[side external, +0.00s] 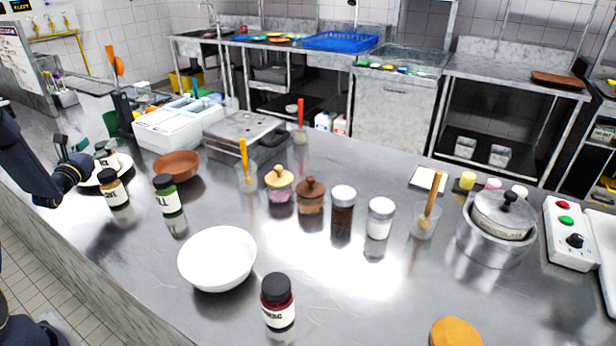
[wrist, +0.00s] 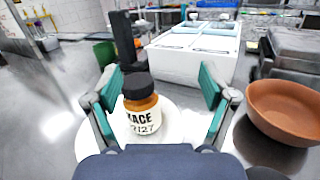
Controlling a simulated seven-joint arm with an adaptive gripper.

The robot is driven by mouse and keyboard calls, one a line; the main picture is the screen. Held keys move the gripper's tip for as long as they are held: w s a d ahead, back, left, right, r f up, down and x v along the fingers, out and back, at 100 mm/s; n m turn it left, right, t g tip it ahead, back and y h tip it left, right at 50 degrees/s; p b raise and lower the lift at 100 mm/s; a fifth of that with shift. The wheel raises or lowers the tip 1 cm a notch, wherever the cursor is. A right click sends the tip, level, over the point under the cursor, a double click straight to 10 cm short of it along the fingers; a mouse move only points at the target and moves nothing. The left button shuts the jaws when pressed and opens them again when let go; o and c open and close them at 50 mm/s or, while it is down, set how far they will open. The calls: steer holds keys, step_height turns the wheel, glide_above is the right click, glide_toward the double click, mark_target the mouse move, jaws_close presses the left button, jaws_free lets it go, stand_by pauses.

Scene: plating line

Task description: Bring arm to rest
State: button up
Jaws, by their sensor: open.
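My gripper (side external: 68,160) is at the left edge of the side external view, left of a white plate (side external: 88,184). It is open and empty. In the wrist view its two teal-padded fingers (wrist: 161,84) are spread wide. A small amber bottle with a black cap and a label reading "XACE" (wrist: 142,112) shows between them, left of centre. In the side external view this bottle (side external: 107,158) stands upright on the plate, a little apart from the gripper.
A brown bowl (side external: 177,165), a white container (side external: 165,132), and two labelled bottles (side external: 114,190) (side external: 167,196) stand near the plate. A white bowl (side external: 217,260), a dark red bottle (side external: 278,303), several jars and a pot (side external: 492,243) stand farther right. Bare counter lies between them.

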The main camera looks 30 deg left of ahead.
steer(key=w+d+r+m+t+h, duration=0.1)
steer(key=w+d+r+m+h, duration=0.35)
steer(key=d, duration=0.35)
steer(key=w+d+r+m+t+h, duration=0.1)
steer(key=w+d+r+m+h, duration=0.2)
steer(key=d+r+m+h, duration=0.4)
steer(key=s+d+r+m+g+h, duration=0.1)
steer(key=d+r+m+g+h, duration=0.2)
steer(key=d, duration=0.8)
steer(key=s+d+r+m+g+h, duration=0.1)
steer(key=d+m+g+h, duration=0.3)
steer(key=d, duration=0.7)
steer(key=s+d+f+m+g+y, duration=0.1)
steer(key=s+d+m+g+y, duration=0.1)
steer(key=s+d+m+g, duration=0.8)
steer(key=s+f+m+t+y, duration=0.1)
steer(key=s+m+t+y, duration=0.2)
steer(key=s+m+y, duration=0.4)
steer(key=s+m, duration=0.5)
steer(key=s, duration=0.3)
steer(key=shift+s+a+f+y, duration=0.2)
steer(key=shift+s+f+y, duration=0.05)
steer(key=shift+s+y, duration=0.1)
